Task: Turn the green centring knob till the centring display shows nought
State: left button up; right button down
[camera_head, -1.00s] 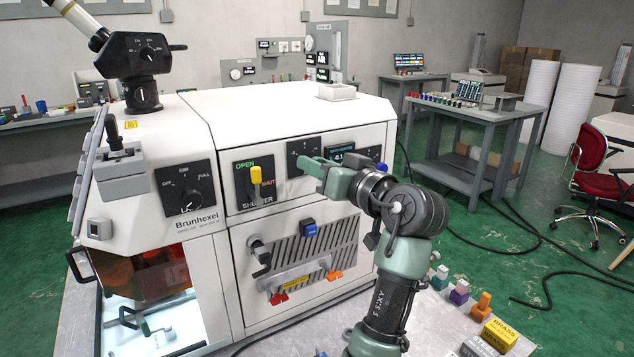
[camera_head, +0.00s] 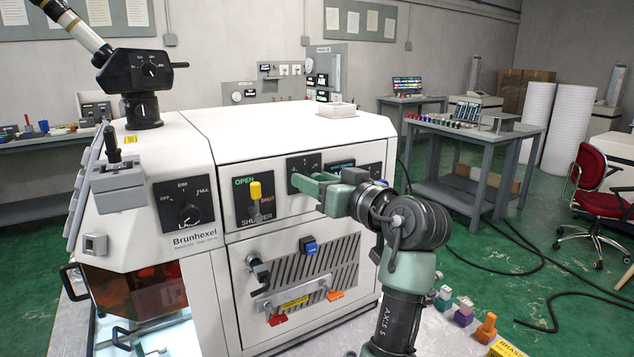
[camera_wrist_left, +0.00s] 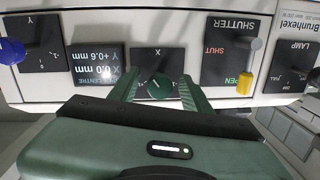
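The green centring knob (camera_wrist_left: 159,87) sits on a black panel marked X, seen upside down in the left wrist view. My left gripper (camera_wrist_left: 160,92) has its green fingers on either side of the knob, with gaps that look clear. In the head view the left gripper (camera_head: 308,186) is at the machine's front, hiding the knob. The centring display (camera_wrist_left: 97,65) reads X 0.0 mm and Y +0.6 mm. In the head view the display (camera_head: 342,163) is mostly covered by my gripper. My right gripper is not in view.
The shutter panel with its yellow lever (camera_wrist_left: 245,80) is beside the knob panel. A blue knob (camera_wrist_left: 11,51) lies beyond the display. Below in the head view are a slotted plate (camera_head: 330,262) and a blue block (camera_head: 308,246). Small coloured pieces (camera_head: 463,312) stand at the right.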

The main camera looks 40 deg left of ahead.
pick_arm(q)
jog(key=b+v, duration=0.2)
jog(key=v, duration=0.6)
dwell(0.5)
